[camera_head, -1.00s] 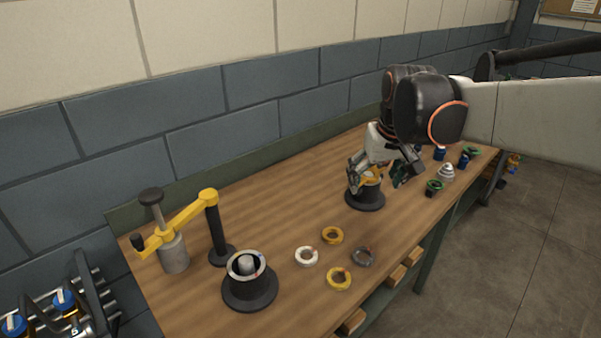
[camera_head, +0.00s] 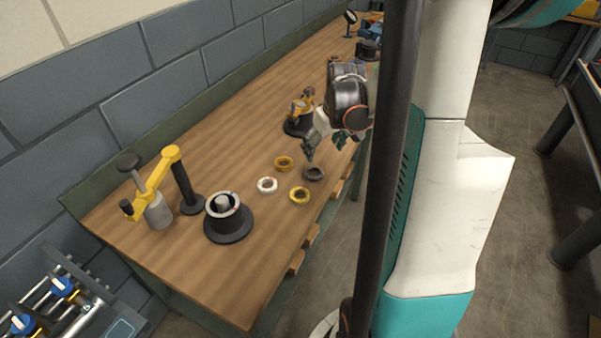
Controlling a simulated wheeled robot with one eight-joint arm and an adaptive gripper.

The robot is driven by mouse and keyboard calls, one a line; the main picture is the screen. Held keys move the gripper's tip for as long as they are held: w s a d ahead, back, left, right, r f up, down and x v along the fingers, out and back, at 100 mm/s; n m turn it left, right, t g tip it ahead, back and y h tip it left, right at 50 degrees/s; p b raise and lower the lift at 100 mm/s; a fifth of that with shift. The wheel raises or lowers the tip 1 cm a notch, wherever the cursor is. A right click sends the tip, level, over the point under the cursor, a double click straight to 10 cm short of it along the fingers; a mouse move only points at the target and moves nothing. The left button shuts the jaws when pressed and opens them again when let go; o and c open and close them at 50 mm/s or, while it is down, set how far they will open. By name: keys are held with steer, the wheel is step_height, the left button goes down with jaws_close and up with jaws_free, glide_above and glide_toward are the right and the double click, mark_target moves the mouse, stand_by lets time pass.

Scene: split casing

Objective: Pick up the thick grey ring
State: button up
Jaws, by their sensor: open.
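The grey ring (camera_head: 314,174) lies flat on the wooden bench, at the right of a small group of rings. How thick each ring is cannot be told well at this size. My gripper (camera_head: 323,150) is open and empty, its fingers above and just behind the grey ring. The fingers do not appear to touch the ring. The arm comes from the right and partly hides the bench behind.
A black round stand with a cup (camera_head: 228,222) and a yellow-armed press (camera_head: 170,180) stand to the left. Another black stand with yellow parts (camera_head: 299,126) is just behind my gripper. The bench's front edge is close to the rings. Bare wood lies left of them.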

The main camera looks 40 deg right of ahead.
mark_target(313, 175)
steer(key=b+x, duration=0.4)
steer(key=x, duration=0.9)
steer(key=shift+b, duration=0.3)
steer(key=shift+r, duration=0.1)
steer(key=shift+s, duration=0.1)
steer(key=shift+c, duration=0.6)
steer(key=c, duration=1)
